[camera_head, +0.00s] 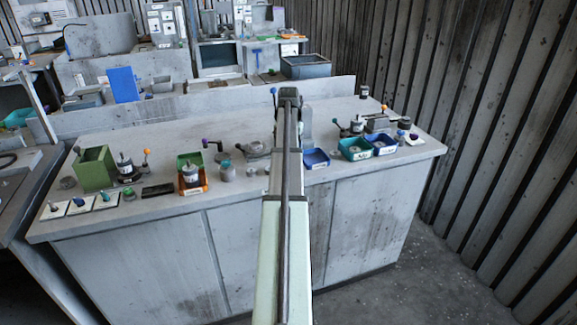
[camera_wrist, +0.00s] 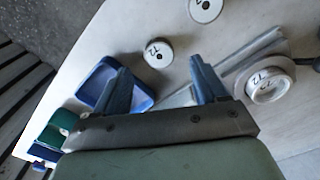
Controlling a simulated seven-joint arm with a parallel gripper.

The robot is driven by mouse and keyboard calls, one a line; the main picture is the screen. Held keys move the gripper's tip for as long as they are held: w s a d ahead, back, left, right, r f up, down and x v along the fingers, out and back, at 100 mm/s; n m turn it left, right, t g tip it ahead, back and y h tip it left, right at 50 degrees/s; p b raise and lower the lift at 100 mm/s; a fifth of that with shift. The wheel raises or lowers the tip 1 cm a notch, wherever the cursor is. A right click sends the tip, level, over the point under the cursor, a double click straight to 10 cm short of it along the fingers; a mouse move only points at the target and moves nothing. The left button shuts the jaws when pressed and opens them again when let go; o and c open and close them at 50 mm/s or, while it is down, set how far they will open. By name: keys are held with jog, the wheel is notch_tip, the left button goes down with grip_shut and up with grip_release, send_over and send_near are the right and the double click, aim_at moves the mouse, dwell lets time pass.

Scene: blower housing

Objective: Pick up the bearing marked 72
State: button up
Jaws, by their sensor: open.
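In the camera_wrist view, my gripper (camera_wrist: 159,64) is open and empty, its two grey-blue fingers spread wide. A pale round bearing (camera_wrist: 158,53) with a small dark mark lies on the table just beyond the gap between the fingertips. A second pale bearing (camera_wrist: 268,86) lies right of the right finger and carries a mark that looks like 72. A third pale round part (camera_wrist: 206,8) is cut by the top edge, its mark unclear. The mark on the first bearing is too small to read surely. In the camera_head view my arm hides the gripper.
A blue tray (camera_wrist: 95,82) lies partly behind the left finger, with a green bin (camera_wrist: 57,128) at lower left. A grey metal rail (camera_wrist: 250,56) lies at right. In the camera_head view, bins and fixtures line the bench (camera_head: 235,195) on both sides of my arm.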

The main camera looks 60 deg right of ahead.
jog(key=f, duration=0.4)
jog(key=shift+s+a+f, duration=0.1)
jog(key=shift+a+f, duration=0.15)
jog(key=c, duration=1.2)
